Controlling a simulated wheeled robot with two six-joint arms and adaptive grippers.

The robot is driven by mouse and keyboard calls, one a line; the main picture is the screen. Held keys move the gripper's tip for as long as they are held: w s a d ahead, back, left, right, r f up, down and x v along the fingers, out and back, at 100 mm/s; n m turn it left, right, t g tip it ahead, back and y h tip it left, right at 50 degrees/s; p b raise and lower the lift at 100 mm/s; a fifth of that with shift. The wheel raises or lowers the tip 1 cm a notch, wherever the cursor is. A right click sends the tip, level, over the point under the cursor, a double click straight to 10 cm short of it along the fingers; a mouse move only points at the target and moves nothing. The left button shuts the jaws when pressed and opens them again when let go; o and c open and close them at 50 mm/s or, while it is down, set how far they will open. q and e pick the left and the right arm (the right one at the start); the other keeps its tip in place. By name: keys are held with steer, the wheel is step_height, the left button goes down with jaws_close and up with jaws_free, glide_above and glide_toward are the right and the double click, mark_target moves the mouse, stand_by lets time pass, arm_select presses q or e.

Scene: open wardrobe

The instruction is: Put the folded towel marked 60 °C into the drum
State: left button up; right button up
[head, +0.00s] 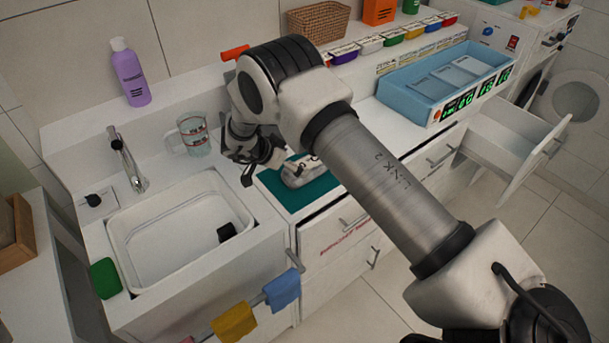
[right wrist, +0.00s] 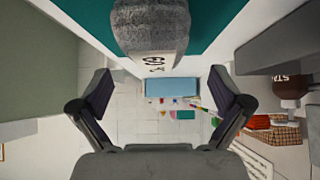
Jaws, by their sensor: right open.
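A grey folded towel (head: 297,174) lies on a teal mat (head: 318,192) on the counter, partly hidden by my arm in the head view. In the right wrist view the grey towel (right wrist: 152,22) is at the top centre, with a white tag that appears to read 60. My right gripper (head: 258,168) is beside the towel, on its left in the head view. Its fingers (right wrist: 161,95) are spread and empty in the right wrist view. A washing machine's round door (head: 577,103) stands at the far right; the drum inside is not clearly visible. My left gripper is not in view.
A measuring jug (head: 193,136) stands left of my gripper, near the sink basin (head: 178,260). A blue tray (head: 407,97) with displays sits right of my arm. An open drawer (head: 510,130) juts out before the washing machine. A purple bottle (head: 130,73) stands behind the tap.

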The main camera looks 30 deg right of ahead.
mark_target(305, 166)
steer(key=shift+d+f, duration=0.35)
steer(key=shift+d, duration=0.3)
steer(key=shift+s+d+f+p, duration=0.15)
steer(key=shift+d+p, duration=0.05)
steer(key=shift+p, duration=0.3)
steer(key=p+x, duration=0.1)
steer(key=x, duration=0.2)
steer(key=shift+s+f, duration=0.1)
steer(key=shift+f, duration=0.15)
steer(key=shift+d+f, duration=0.3)
steer(key=shift+f, duration=0.05)
steer(key=shift+a+r, duration=0.25)
steer(key=c, duration=1.2)
steer(key=shift+d, duration=0.1)
steer(key=shift+c, duration=0.6)
